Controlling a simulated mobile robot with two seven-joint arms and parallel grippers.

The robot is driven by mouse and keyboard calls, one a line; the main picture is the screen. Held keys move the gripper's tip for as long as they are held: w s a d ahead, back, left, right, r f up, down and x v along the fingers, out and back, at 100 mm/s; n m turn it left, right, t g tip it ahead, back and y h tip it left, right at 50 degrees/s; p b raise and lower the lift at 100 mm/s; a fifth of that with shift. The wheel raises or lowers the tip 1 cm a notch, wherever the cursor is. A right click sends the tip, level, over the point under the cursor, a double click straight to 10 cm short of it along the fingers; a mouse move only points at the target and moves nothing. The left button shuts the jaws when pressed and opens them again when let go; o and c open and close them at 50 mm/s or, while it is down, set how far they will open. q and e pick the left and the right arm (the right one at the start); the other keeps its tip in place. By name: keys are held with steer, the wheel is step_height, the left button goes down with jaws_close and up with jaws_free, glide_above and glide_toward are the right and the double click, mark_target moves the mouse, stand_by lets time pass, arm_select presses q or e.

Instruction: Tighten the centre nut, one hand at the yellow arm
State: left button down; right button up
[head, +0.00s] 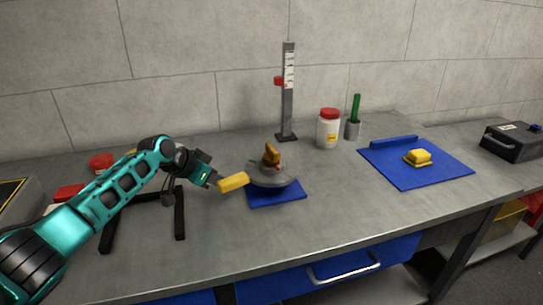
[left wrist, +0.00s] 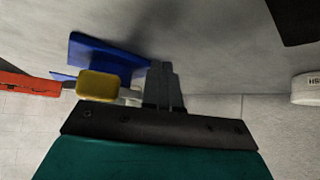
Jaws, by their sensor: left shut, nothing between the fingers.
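A round grey hub (head: 275,176) sits over a blue plate (head: 277,197) near the middle of the bench. An orange upright piece (head: 271,155) stands on top of it; I cannot tell whether this is the centre nut. The yellow arm (head: 233,182) sticks out from the hub's left side. My left gripper (head: 214,181) is shut and empty, just left of the yellow arm's end. In the left wrist view the closed fingers (left wrist: 163,72) are beside the yellow arm (left wrist: 97,85), seemingly apart from it. The blue plate (left wrist: 105,58) shows behind. My right gripper is not in view.
A grey post with a scale (head: 288,95) stands behind the hub. A black frame (head: 180,215) lies under my left arm.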

arm_select(q)
steer(key=shift+s+d, duration=0.1)
steer(key=shift+s, duration=0.05)
steer(key=shift+s+d, duration=0.5)
steer(key=shift+s, duration=0.3)
steer(key=shift+w, duration=0.1)
steer(key=shift+w+a, duration=0.2)
steer(key=shift+w, duration=0.05)
